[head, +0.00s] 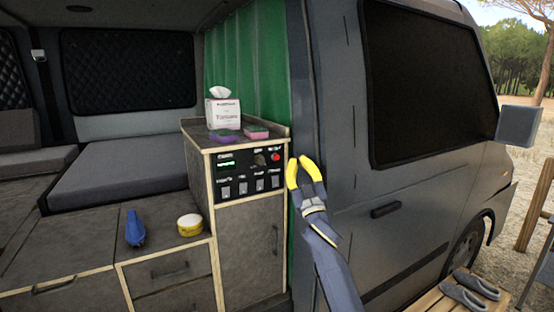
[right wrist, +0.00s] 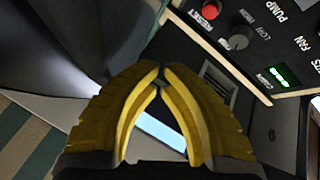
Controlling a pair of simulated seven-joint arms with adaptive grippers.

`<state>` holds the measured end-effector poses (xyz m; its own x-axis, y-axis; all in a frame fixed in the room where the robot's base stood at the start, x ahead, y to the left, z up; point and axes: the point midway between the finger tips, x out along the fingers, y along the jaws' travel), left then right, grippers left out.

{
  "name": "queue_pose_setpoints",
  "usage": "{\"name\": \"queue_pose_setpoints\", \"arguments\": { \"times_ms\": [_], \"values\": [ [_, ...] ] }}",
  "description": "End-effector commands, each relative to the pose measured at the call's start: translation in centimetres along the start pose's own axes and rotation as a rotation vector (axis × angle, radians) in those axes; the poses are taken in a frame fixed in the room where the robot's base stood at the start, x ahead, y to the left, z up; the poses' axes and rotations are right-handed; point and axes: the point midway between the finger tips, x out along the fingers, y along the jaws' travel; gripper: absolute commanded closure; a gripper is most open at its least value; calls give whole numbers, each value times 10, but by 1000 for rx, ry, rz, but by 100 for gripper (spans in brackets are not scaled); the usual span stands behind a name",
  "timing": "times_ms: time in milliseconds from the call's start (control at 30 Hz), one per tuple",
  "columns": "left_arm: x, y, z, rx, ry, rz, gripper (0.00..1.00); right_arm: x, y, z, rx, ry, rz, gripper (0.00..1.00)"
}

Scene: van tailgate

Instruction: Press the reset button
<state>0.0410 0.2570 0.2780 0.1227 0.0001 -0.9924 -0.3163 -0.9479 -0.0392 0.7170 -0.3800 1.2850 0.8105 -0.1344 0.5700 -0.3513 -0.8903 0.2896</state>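The red reset button (head: 275,156) is at the upper right of the black control panel (head: 232,190) on the front of the wooden cabinet. In the right wrist view the red button (right wrist: 210,9) shows at the top edge, with the label RESET below it. My right gripper (head: 299,159), with yellow fingers, is just right of the panel in the head view, apart from the button. In the right wrist view its fingertips (right wrist: 161,72) meet, with nothing between them. My left gripper is not in view.
A knob (right wrist: 239,37) and a green display (right wrist: 279,76) are near the button. A tissue box (head: 223,113) and sponges (head: 257,132) stand on the cabinet top. A blue object (head: 135,228) and a yellow round tin (head: 190,225) are on the lower counter. The van's side (head: 345,190) is right of my gripper.

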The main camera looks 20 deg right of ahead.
Motion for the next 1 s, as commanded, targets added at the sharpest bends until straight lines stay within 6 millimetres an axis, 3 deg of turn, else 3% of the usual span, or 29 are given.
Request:
{"name": "queue_pose_setpoints", "arguments": {
  "times_ms": [367,1000],
  "values": [
    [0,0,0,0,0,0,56,5,-2,3,0,-1,0,100],
    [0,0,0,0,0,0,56,58,-31,32,1,-2,1,100]
  ]
}}
